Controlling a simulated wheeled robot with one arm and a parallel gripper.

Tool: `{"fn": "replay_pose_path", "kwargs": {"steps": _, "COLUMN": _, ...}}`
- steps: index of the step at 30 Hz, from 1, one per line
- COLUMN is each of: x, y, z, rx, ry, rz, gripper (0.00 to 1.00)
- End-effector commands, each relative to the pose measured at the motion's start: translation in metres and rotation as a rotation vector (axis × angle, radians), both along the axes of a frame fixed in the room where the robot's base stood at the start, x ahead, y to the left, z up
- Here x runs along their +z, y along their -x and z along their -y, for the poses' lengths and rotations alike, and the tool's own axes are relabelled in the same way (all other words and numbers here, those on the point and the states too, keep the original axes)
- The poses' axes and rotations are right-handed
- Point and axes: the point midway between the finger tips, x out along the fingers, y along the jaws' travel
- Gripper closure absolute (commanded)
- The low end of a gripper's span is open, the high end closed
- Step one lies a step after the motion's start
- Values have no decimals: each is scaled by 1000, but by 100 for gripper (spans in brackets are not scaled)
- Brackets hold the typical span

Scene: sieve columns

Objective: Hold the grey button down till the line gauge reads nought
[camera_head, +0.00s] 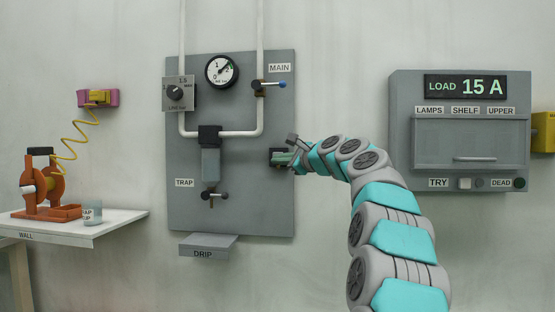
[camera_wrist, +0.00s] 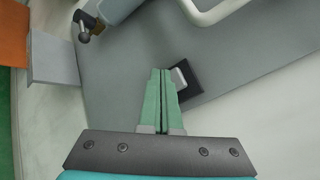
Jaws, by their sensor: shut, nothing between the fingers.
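The round line gauge (camera_head: 222,71) is at the top of the grey wall panel (camera_head: 235,215); its needle points up and to the right, well off nought as far as I can tell. The grey button (camera_wrist: 179,76) sits on a black square plate (camera_wrist: 188,88) in the wrist view. My gripper (camera_wrist: 160,71) is shut and empty, its green fingers overlapping the plate's left edge in that view, with the tips just left of the button. I cannot tell whether they touch it.
The TRAP bowl (camera_head: 210,163) with a small tap (camera_head: 211,195) is to the left, above a DRIP tray (camera_head: 208,246). A load box (camera_head: 460,170) hangs right; a shelf (camera_head: 110,222) stands left.

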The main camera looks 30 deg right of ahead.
Motion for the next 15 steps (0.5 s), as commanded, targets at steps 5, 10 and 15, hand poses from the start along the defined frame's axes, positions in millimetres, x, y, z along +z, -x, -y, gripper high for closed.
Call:
{"fn": "replay_pose_path", "kwargs": {"steps": 5, "x": 0, "y": 0, "z": 0, "rx": 0, "ry": 0, "rz": 0, "gripper": 100}}
{"fn": "replay_pose_path", "kwargs": {"steps": 10, "x": 2, "y": -3, "z": 2, "rx": 1, "ry": 0, "rz": -1, "gripper": 100}}
{"fn": "replay_pose_path", "kwargs": {"steps": 15, "x": 2, "y": -7, "z": 4, "rx": 1, "ry": 0, "rz": -1, "gripper": 100}}
